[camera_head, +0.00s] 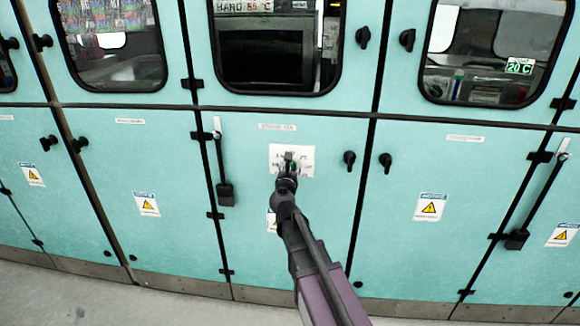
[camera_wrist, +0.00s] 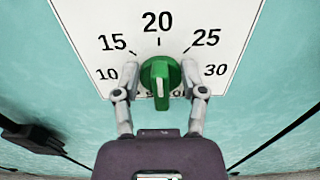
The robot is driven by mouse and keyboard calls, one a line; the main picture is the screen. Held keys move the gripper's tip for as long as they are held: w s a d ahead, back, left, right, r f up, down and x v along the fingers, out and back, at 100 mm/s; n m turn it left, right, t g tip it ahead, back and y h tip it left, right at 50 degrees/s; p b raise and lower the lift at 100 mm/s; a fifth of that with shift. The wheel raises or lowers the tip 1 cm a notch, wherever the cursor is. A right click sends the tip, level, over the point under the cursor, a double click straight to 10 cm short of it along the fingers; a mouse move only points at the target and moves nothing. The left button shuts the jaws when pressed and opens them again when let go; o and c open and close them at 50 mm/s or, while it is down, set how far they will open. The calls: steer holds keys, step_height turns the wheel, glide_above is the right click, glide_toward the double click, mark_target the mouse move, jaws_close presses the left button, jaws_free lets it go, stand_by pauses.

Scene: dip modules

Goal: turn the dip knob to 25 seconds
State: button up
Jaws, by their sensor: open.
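The dip knob is a green round knob (camera_wrist: 160,78) on a white dial plate (camera_wrist: 115,22), with a white pointer line. In the wrist view the numbers 10, 15, 20, 25 and 30 run around it, and the pointer is at about 20. The 25 mark is up and right of the knob. My gripper (camera_wrist: 160,92) is open, with one finger on each side of the knob. I cannot tell whether the fingers touch it. In the head view the plate (camera_head: 305,152) is on a teal cabinet door, and my gripper (camera_head: 289,160) covers most of the knob.
Teal cabinet doors (camera_head: 100,190) stand in a row with black latches (camera_head: 349,159). A black lever (camera_head: 225,193) is left of the plate. Windows above show a "HARD 55 C" display (camera_head: 244,6) and a "20 C" display (camera_head: 519,67). Grey floor (camera_head: 60,295) is in front.

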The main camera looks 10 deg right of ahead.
jaws_close()
steer(key=shift+m, duration=0.3)
steer(key=m, duration=0.3)
steer(key=shift+d+m, duration=0.2)
steer(key=shift+m, duration=0.2)
steer(key=shift+s+d+f+m, duration=0.1)
steer(key=shift+m, duration=1.05)
steer(key=shift+d+f+m, duration=0.1)
steer(key=shift+m, duration=1.05)
